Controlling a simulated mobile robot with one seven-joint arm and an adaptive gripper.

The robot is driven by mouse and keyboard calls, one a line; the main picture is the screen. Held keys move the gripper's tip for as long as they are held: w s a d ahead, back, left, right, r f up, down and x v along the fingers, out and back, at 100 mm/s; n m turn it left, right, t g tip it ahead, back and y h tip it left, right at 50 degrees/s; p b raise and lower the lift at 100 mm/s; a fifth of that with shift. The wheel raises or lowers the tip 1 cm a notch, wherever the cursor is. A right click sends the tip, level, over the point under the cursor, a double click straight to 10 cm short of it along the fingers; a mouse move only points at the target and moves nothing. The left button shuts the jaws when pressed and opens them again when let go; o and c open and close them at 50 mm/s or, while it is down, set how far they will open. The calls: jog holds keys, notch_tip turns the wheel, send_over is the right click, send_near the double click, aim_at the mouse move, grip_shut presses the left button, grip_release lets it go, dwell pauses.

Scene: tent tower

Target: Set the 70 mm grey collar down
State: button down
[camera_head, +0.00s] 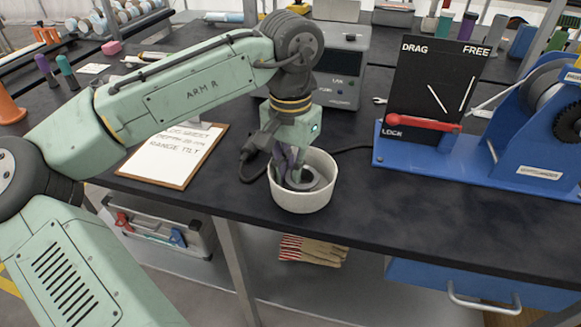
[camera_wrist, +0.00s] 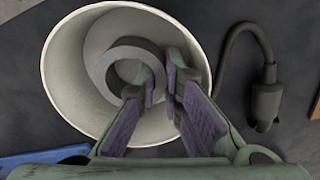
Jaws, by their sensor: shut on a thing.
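The grey collar (camera_wrist: 97,70) is a thick ring inside a round white pot (camera_head: 301,199). In the head view the collar (camera_head: 318,181) shows partly, below the pot's rim. My gripper (camera_wrist: 162,72) reaches down into the pot and is shut on the collar's wall, one finger inside the ring and one outside. In the head view my gripper (camera_head: 291,172) is partly hidden by the pot's front wall. The collar lies roughly level. I cannot tell whether it touches the pot's floor. The white pot also shows in the wrist view (camera_wrist: 58,60).
A clipboard (camera_head: 163,169) lies left of the pot. A grey instrument box (camera_head: 340,87) stands behind it. A blue winch stand with a black panel (camera_head: 425,80) stands to the right. A dark cable with a plug (camera_wrist: 265,98) lies beside the pot. The dark bench top (camera_head: 400,205) is clear at front right.

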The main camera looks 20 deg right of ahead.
jog(key=c, duration=2)
grip_release()
jog(key=shift+f, duration=0.1)
notch_tip(320, 180, up, 12)
jog(key=shift+r, duration=0.15)
